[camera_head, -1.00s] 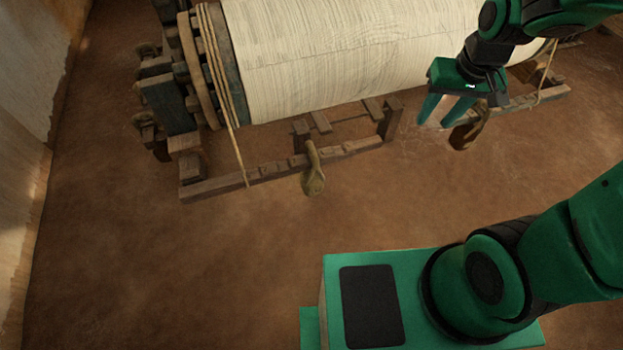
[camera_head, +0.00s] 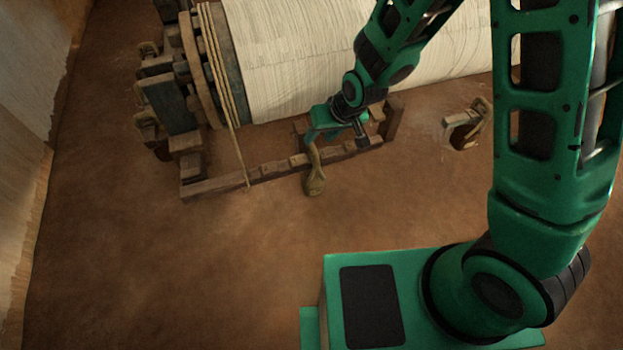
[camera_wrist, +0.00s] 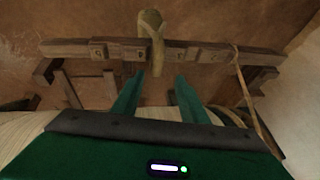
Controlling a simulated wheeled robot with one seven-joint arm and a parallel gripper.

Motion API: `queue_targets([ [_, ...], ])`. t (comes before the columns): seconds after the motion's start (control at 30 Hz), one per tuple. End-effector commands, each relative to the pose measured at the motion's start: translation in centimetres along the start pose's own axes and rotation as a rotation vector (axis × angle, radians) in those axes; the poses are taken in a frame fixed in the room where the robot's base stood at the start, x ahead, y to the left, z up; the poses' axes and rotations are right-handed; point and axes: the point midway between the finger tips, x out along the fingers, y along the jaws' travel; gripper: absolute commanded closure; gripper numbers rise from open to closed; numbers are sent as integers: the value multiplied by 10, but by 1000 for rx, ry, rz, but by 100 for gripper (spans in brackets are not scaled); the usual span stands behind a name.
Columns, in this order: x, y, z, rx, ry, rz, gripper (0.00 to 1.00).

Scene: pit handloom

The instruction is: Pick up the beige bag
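The beige bag (camera_head: 314,182) looks olive-beige, with a narrow neck and a wider lower end. It hangs at the front rail of the loom frame in the head view. In the wrist view the bag (camera_wrist: 151,25) is at the top centre, crossing the wooden rail. My gripper (camera_wrist: 158,82) is open, and its two green fingers point toward the bag with a gap between them. The bag's end lies ahead of this gap, roughly in line with it. In the head view my gripper (camera_head: 334,138) is just above the bag's upper end, which it partly hides. I cannot tell whether they touch.
The wooden front rail (camera_head: 218,187) runs beside the bag. The large cream warp roll (camera_head: 290,60) lies behind my gripper. A taut rope (camera_head: 238,158) runs down at left. A brownish object (camera_head: 462,130) is at right. The brown floor in front is clear.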

Motion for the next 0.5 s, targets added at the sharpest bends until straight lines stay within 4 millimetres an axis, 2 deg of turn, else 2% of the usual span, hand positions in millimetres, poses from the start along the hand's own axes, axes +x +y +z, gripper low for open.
queue_targets([
  [0.1, 10, 1, 0, 0, -1, 1, 60],
  [0.37, 22, 2, 1, 1, -2, 2, 60],
  [0.5, 38, 5, 2, 1, -3, 2, 60],
])
